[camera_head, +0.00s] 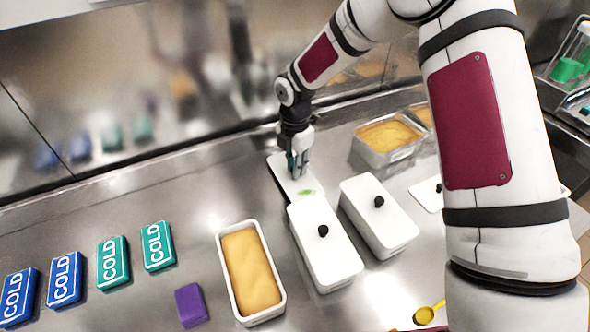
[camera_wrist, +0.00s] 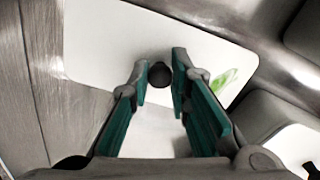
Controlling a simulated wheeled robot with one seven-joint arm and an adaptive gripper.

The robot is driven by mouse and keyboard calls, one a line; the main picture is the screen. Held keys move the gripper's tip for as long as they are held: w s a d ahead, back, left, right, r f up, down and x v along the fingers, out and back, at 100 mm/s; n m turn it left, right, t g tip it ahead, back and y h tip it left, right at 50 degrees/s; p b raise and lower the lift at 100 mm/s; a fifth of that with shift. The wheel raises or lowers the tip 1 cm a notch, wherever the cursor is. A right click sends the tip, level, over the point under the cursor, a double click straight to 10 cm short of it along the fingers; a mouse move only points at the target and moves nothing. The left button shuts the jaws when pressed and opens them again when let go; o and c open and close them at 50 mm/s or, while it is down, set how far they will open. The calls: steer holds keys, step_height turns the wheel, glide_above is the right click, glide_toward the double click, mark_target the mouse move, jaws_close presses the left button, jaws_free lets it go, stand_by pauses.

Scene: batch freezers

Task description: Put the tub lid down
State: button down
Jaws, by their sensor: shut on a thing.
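The tub lid (camera_head: 284,182) is a white flat rectangle with a green mark, below my gripper (camera_head: 298,166) at the back middle of the counter. In the wrist view the lid (camera_wrist: 115,60) fills much of the picture, and its dark knob (camera_wrist: 161,74) sits between the teal fingertips (camera_wrist: 161,72). My gripper is shut on this knob. The lid looks flat and close to the counter; I cannot tell whether it touches. An open white tub (camera_head: 223,262) of yellow-orange ice cream stands at the front middle, apart from the lid.
Two lidded white tubs (camera_head: 325,250) (camera_head: 385,222) stand just in front and right of the lid. A pan (camera_head: 385,156) of yellow food is behind right. Another lid (camera_head: 424,196) lies at right. Several COLD packs (camera_head: 158,246) and a purple block (camera_head: 191,305) are left. Counter left of the lid is clear.

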steer(key=shift+f, duration=0.8)
steer(key=c, duration=1.5)
jaws_free()
steer(key=shift+f, duration=0.15)
